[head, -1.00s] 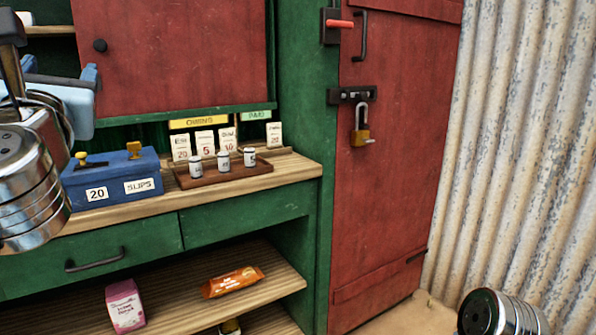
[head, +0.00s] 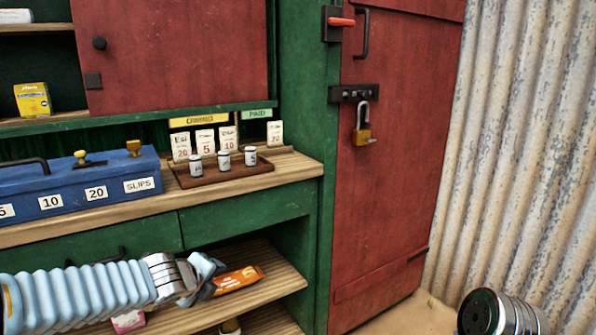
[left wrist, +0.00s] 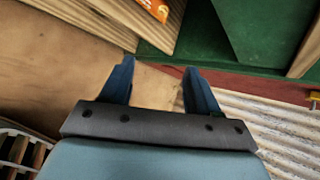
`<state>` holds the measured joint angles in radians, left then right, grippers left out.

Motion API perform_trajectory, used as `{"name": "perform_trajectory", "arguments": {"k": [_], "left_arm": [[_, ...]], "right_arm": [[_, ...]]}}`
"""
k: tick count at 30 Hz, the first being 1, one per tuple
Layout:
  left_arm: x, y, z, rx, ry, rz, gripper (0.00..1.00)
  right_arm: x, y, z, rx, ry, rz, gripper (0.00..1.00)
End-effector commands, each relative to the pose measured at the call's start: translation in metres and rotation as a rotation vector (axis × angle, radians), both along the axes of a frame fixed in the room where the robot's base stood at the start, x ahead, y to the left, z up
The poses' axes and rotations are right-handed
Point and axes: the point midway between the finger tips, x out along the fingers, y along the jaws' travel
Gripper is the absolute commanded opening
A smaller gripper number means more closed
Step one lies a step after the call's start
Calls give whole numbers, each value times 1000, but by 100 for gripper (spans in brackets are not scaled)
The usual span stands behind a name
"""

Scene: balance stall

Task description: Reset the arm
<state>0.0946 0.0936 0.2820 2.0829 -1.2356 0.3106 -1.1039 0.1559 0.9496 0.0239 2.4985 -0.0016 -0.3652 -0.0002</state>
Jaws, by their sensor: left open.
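My left arm comes in from the lower left in the head view. Its gripper (head: 207,275) is in front of the lower shelf, close to an orange packet (head: 238,279) and overlapping it in the picture; whether they touch I cannot tell. In the left wrist view the two blue fingers of the left gripper (left wrist: 160,82) are spread apart with nothing between them. The orange packet also shows at the top of that view (left wrist: 153,8). My right gripper is not in view.
A blue box (head: 68,187) and a brown tray (head: 221,174) with small white jars stand on the counter. A pink pack (head: 128,322) is mostly hidden behind my left arm. The red door (head: 395,160) is shut, with a padlock (head: 362,135) on it. A yellow box (head: 32,100) sits on the upper shelf.

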Motion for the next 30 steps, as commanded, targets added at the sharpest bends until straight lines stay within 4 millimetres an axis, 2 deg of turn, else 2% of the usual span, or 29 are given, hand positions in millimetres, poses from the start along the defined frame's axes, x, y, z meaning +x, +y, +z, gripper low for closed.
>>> {"name": "perform_trajectory", "arguments": {"k": [1,3,5,6,8,9,12,15,18,21,24,30], "left_arm": [[-6,-13,-45,-133,109,46,61],[-21,-32,-102,-343,265,156,61],[-38,-49,-150,-522,408,287,61],[-53,-59,-182,-637,507,395,61],[-78,-72,-227,-801,650,590,61],[-97,-80,-255,-899,741,743,61],[-147,-91,-318,-1087,910,1170,61],[-194,-92,-362,-1178,975,1573,61],[-228,-88,-388,-1206,964,1862,61],[-246,-84,-401,-1212,936,2019,61],[-252,-82,-404,-1212,922,2074,61],[-252,-82,-404,-1213,922,2073,61]], "right_arm": [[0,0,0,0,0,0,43],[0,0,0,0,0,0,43],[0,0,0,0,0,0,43],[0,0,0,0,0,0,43],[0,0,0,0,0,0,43],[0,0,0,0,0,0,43],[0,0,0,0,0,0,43],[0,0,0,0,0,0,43],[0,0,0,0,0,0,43],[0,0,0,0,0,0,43],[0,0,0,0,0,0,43],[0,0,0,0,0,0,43]]}}
